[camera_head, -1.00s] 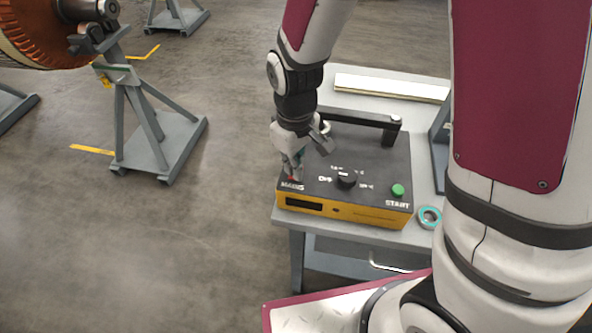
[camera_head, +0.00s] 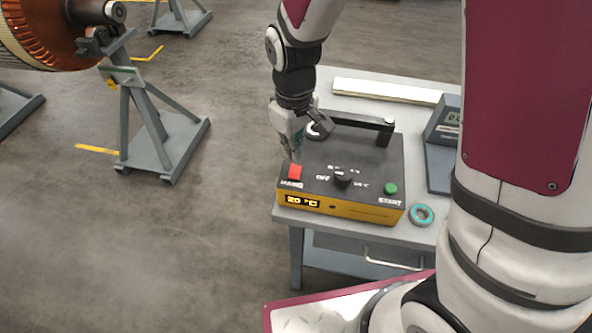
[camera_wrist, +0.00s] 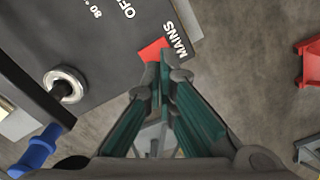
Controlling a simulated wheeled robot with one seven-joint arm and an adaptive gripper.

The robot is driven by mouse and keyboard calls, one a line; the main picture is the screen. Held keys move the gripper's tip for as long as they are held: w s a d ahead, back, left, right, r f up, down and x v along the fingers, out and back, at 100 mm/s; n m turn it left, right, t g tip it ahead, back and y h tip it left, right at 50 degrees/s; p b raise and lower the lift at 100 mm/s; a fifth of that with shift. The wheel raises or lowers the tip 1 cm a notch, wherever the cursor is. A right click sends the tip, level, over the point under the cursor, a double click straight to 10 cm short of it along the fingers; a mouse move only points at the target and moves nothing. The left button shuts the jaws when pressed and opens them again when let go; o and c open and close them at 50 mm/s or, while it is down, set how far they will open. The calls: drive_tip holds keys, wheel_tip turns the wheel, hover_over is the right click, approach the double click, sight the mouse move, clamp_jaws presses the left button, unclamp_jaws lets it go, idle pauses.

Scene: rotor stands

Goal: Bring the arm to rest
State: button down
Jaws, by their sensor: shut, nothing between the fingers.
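My gripper (camera_head: 294,158) is shut and empty, pointing down just above the red MAINS switch (camera_head: 295,172) of a black and yellow heater box. In the wrist view the closed fingertips (camera_wrist: 159,60) overlap part of the red switch (camera_wrist: 152,48); I cannot tell whether they touch it. The heater box (camera_head: 365,208) stands on a grey bench, with a dark selector knob (camera_head: 343,178), a green START button (camera_head: 390,188) and a black handle. Its display (camera_head: 302,200) is lit and reads about 20 °C.
The grey bench (camera_head: 433,235) also carries a teal tape roll (camera_head: 421,214), a grey meter (camera_head: 440,135) and a long pale bar (camera_head: 388,92). A copper rotor (camera_head: 45,35) rests on a grey stand (camera_head: 160,150) at the left. The floor between stand and bench is clear.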

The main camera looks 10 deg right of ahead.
drive_tip(key=shift+r, duration=0.75)
drive_tip(key=shift+r, duration=0.15)
drive_tip(key=s+d+r+m+t, duration=0.2)
drive_tip(key=s+d+r, duration=0.1)
drive_tip(key=s+r, duration=0.2)
drive_tip(key=s+d+r+m+t, duration=0.1)
drive_tip(key=s+d+r+m, duration=0.2)
drive_tip(key=s+r, duration=0.3)
drive_tip(key=s+d+r+m+t, duration=0.2)
drive_tip(key=s+d+r, duration=0.3)
drive_tip(key=r, duration=0.6)
drive_tip(key=shift+s+d+m+t, duration=0.2)
drive_tip(key=shift+d+m+t, duration=0.05)
drive_tip(key=shift+m+t, duration=0.05)
drive_tip(key=c, duration=2.4)
unclamp_jaws()
